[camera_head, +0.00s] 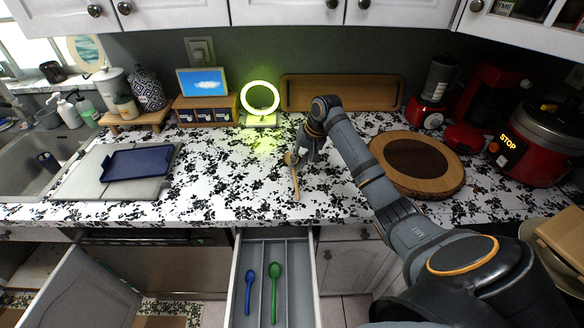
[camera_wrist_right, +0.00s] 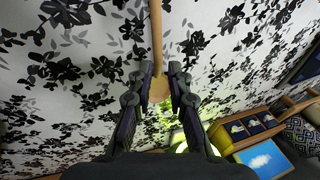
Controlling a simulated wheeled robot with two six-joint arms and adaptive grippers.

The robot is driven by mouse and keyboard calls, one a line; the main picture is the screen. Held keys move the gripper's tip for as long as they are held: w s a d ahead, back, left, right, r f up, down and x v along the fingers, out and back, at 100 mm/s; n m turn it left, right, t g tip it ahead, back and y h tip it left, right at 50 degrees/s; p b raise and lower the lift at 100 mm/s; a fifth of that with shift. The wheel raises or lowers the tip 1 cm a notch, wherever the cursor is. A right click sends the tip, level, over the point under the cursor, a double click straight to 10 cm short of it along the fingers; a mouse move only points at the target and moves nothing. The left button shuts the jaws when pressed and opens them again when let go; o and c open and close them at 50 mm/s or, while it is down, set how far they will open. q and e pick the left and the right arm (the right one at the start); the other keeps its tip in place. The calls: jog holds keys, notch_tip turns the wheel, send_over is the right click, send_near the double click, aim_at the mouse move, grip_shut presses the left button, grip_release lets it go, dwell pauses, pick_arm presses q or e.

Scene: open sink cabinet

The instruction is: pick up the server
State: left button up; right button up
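The server appears to be the light wooden utensil (camera_head: 295,182) on the patterned counter. It lies with its thin handle toward the counter's front edge and its wider end at my right gripper (camera_head: 296,158). In the right wrist view, the server's handle (camera_wrist_right: 156,35) runs up from its rounded end, which sits between the fingers of my right gripper (camera_wrist_right: 161,72). The fingers are close in on both sides of that end and look shut on it. The server seems still at counter level. My left gripper is not in view.
A round wooden board (camera_head: 447,183) lies to the right, and a long wooden tray (camera_head: 340,80) stands behind. A lit green ring lamp (camera_head: 260,98) is at the back. Below the counter, an open drawer (camera_head: 262,258) holds a blue spoon (camera_head: 249,285) and a green spoon (camera_head: 274,285).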

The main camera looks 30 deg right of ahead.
aim_at(294, 171)
jog(key=shift+p+x, duration=0.6)
jog(key=shift+x, duration=0.2)
jog(key=x, duration=0.3)
jog(key=shift+f, duration=0.1)
jog(key=shift+s+d, duration=0.1)
grip_shut()
jog(key=shift+r, duration=0.4)
notch_tip(294, 171, up, 3)
jog(key=shift+f+b, duration=0.15)
jog(key=shift+b, duration=0.55)
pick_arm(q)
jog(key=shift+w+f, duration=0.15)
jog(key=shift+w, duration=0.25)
pick_arm(e)
jog(key=s+a+r, duration=0.9)
jog(key=s, duration=0.1)
jog(key=shift+a+r, duration=0.25)
jog(key=shift+r, duration=0.05)
